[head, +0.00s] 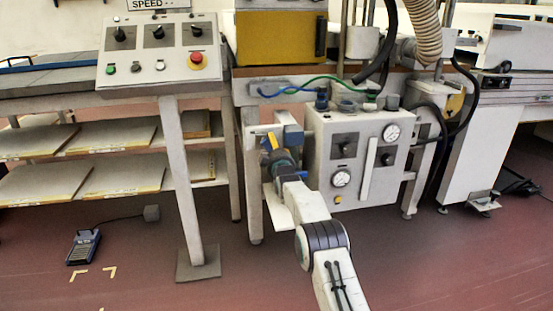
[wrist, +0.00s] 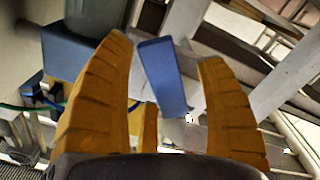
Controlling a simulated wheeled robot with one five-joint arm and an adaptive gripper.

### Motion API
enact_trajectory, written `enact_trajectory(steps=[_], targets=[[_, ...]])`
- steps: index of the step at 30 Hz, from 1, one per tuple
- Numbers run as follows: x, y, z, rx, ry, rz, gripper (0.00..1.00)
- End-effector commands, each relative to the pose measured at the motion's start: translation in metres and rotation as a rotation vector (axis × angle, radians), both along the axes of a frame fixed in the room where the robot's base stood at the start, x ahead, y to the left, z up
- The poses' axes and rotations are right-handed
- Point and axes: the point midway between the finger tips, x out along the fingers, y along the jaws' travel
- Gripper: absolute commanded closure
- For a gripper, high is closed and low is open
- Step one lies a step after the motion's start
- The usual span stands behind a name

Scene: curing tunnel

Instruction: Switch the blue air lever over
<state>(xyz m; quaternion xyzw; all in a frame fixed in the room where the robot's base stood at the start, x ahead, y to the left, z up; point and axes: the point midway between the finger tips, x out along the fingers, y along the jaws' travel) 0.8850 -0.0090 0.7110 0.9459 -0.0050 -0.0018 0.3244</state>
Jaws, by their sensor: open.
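A larger blue block (wrist: 72,54) with a grey cylinder is left of the fingers. In the head view my gripper (head: 270,144) is at the left side of the grey air panel, beside the blue block (head: 293,137). The lever is small and partly hidden there.
The grey panel (head: 376,160) with gauges and knobs stands right of my gripper. A control box (head: 158,68) with a red button stands on a post (head: 184,180) to the left. A blue pedal (head: 84,247) lies on the floor. The front floor is mostly clear.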

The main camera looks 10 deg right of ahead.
Motion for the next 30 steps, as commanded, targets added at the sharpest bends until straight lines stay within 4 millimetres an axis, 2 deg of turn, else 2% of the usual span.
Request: enact_trajectory(steps=[14, 30], targets=[[-0.025, 0.0, 0.001, 0.0, 0.001, 0.0, 0.34], [-0.074, 0.001, 0.0, 0.0, 0.003, 0.0, 0.34]])
